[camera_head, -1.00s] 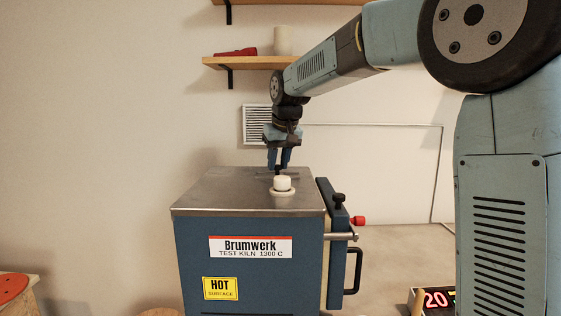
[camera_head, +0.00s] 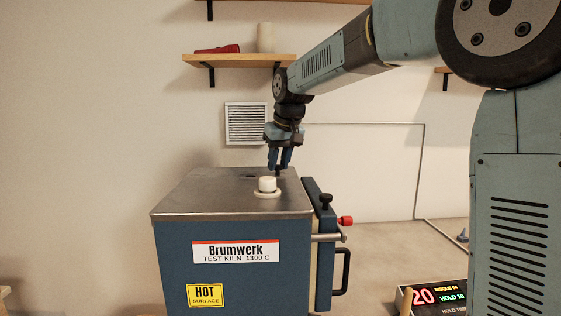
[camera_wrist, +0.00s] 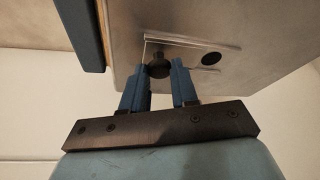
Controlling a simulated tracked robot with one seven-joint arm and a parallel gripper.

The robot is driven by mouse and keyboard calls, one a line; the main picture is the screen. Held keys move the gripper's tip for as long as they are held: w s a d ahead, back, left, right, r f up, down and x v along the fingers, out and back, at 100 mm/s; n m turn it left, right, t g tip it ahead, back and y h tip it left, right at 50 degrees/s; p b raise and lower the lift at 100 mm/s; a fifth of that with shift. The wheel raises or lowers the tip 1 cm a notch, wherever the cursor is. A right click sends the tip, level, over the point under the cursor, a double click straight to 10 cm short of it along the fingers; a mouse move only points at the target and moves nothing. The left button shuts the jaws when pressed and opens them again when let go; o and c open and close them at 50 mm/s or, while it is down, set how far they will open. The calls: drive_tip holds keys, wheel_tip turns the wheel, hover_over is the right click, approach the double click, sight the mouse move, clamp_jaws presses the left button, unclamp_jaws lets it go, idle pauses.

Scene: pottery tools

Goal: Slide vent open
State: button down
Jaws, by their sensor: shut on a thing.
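The kiln (camera_head: 232,245) is a blue box with a grey metal top. Its vent slide (camera_wrist: 185,52) is set in the top near the back, with a dark knob (camera_wrist: 159,70). In the wrist view, a round dark vent hole (camera_wrist: 211,58) shows to the right of the knob. The hole also shows as a dark spot in the head view (camera_head: 249,177). My gripper (camera_head: 279,165) points down at the back of the top. Its blue fingers are shut on the knob, one on each side, also in the wrist view (camera_wrist: 160,74).
A white plug (camera_head: 267,184) stands on the kiln top in front of my gripper. The kiln's right side has a door handle (camera_head: 342,270) and a red knob (camera_head: 346,220). A lit display box (camera_head: 437,296) is at the lower right. A wall shelf (camera_head: 238,60) hangs behind.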

drive_tip(key=shift+w+d, duration=0.1)
drive_tip(key=shift+d, duration=0.15)
drive_tip(key=c, duration=0.9)
unclamp_jaws()
drive_tip(key=shift+o, duration=0.2)
drive_tip(key=v, duration=1.3)
drive_tip(key=shift+r, duration=0.4)
drive_tip(key=shift+d, duration=0.1)
drive_tip(key=s+d+f+m, duration=0.1)
drive_tip(key=s+d+f, duration=0.5)
drive_tip(key=s, duration=0.3)
drive_tip(key=s+d+f+m+t+h, duration=0.1)
drive_tip(key=s+d+f+m, duration=0.1)
drive_tip(key=s+d+f, duration=0.5)
drive_tip(key=s+d+f+m+h, duration=0.1)
drive_tip(key=s+d+f+m, duration=0.1)
drive_tip(key=s+d+f, duration=0.4)
drive_tip(key=s+f, duration=0.3)
drive_tip(key=s, duration=0.2)
drive_tip(key=shift+s+d, duration=0.3)
